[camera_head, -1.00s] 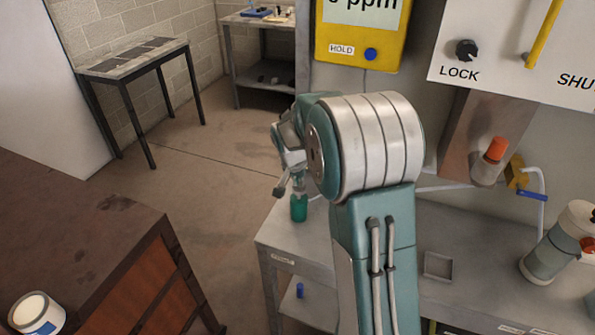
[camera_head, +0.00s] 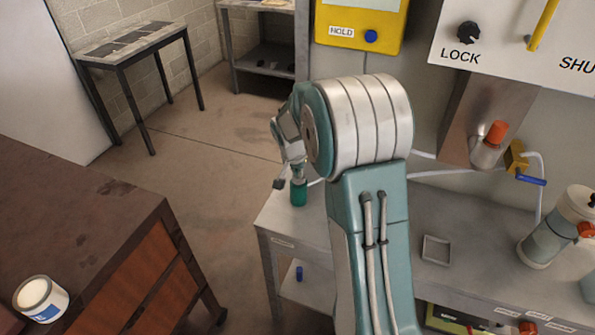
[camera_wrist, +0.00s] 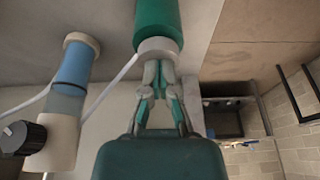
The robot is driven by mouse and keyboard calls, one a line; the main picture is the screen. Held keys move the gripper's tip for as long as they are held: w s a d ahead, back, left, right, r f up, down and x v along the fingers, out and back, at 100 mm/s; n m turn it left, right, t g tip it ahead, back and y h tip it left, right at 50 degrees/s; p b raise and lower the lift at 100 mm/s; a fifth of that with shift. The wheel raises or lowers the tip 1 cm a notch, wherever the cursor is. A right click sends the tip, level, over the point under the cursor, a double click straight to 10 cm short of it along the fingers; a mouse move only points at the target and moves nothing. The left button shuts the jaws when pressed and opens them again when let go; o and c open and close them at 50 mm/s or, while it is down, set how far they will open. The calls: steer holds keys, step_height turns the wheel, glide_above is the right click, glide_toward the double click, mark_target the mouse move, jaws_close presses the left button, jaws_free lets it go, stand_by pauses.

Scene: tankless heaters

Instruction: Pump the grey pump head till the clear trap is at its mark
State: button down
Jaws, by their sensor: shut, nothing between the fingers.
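The grey pump head (camera_wrist: 158,48) sits on a green bottle (camera_wrist: 158,18), seen inverted in the wrist view. The bottle (camera_head: 298,193) stands on the left end of the grey bench in the head view. My gripper (camera_wrist: 158,66) is shut and empty, its fingertips at the pump head; I cannot tell if they touch it. A clear trap (camera_wrist: 66,103) with blue liquid (camera_wrist: 75,68), a cream cap and a black knob stands beside the bottle in the wrist view. My arm hides much of this bench area in the head view.
A thin pale hose (camera_wrist: 112,84) runs between the pump and the trap side. On the bench stand a small tray (camera_head: 436,250) and a white-capped canister (camera_head: 550,238). A brown cabinet (camera_head: 90,225) is at left. Open floor lies between cabinet and bench.

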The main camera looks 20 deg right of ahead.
step_height(320, 180, up, 4)
steer(key=shift+d+r, duration=0.1)
steer(key=shift+d, duration=0.05)
steer(key=v, duration=0.9)
steer(key=shift+a+r, duration=0.2)
steer(key=shift+r, duration=0.15)
steer(key=shift+a, duration=0.1)
stand_by(0.7)
